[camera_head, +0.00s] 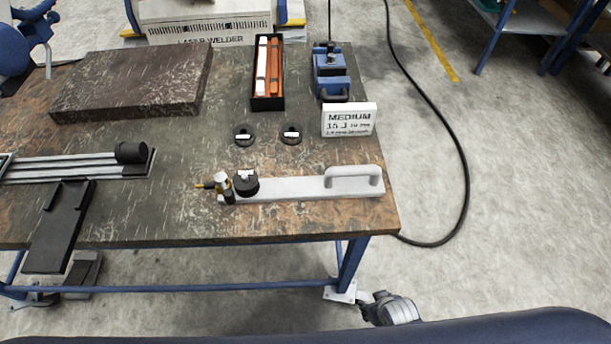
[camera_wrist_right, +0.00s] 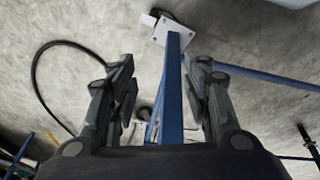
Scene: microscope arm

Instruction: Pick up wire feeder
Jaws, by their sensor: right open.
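The wire feeder appears to be the long white bar (camera_head: 300,188) with a raised handle at its right end and a black spool (camera_head: 245,182) and brass nozzle at its left end. It lies near the front right edge of the workbench (camera_head: 230,222). My right gripper (camera_head: 374,305) is low in front of the bench, near the foot of its right front leg, well apart from the feeder. In the right wrist view its two fingers (camera_wrist_right: 162,85) are spread with nothing held. The feeder is not visible in that view. My left gripper is not in view.
The blue bench leg (camera_wrist_right: 173,90) shows between my right fingers in the wrist view. Behind the feeder are two black discs (camera_head: 291,134), a white sign (camera_head: 349,120), a blue vise (camera_head: 331,72) and a black tray (camera_head: 267,102). Floor right of the bench is open except a cable (camera_head: 462,160).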

